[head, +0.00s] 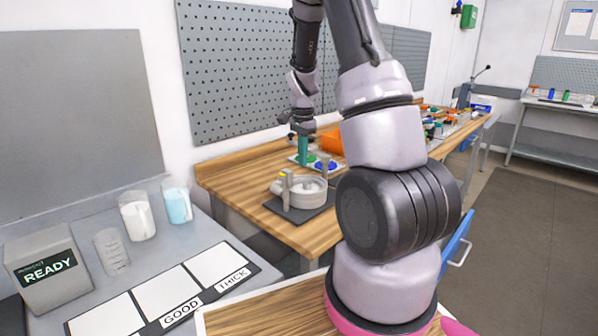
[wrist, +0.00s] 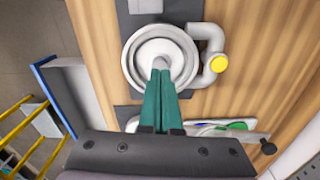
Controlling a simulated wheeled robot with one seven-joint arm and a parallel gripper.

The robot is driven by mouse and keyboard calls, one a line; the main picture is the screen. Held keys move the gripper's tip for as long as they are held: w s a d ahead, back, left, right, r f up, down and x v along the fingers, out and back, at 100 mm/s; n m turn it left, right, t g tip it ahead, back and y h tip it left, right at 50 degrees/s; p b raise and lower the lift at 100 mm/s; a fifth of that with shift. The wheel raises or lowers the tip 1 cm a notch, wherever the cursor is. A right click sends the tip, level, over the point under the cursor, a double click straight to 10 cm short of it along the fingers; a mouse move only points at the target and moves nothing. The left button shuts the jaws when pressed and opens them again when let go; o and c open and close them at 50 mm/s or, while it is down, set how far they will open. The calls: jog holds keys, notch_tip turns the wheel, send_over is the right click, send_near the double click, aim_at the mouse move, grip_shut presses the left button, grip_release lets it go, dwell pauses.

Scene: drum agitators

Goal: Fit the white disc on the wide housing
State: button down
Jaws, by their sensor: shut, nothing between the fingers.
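The wide housing (head: 311,198) is a pale grey round body on a dark mat on the wooden bench. In the wrist view the housing (wrist: 130,60) is seen from above, with a bent side pipe ending in a yellow cap (wrist: 220,63). A whitish round face with a small centre knob (wrist: 160,50) lies inside its rim; I cannot tell whether this is the separate white disc or part of the housing. My gripper (wrist: 161,70) has its green fingers together and empty, overlapping the housing's centre in the wrist view. In the head view my gripper (head: 303,160) appears above and behind the housing.
A pale tray with green and blue round pieces (head: 325,164) lies behind the housing, with an orange bin (head: 332,142) beyond. A pegboard (head: 250,70) backs the bench. The bench's left part is bare. Jugs (head: 137,215) and a READY box (head: 48,268) stand on the near grey table.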

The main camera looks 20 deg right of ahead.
jog(key=m, duration=0.2)
send_over(313, 187)
jog(key=f, duration=0.9)
jog(key=shift+d, duration=0.25)
jog(key=shift+s+a, duration=0.15)
jog(key=shift+a, duration=0.65)
notch_tip(313, 187, up, 10)
jog(key=shift+n, duration=0.3)
jog(key=f, duration=0.6)
jog(key=d+f, duration=0.1)
jog(key=f, duration=0.3)
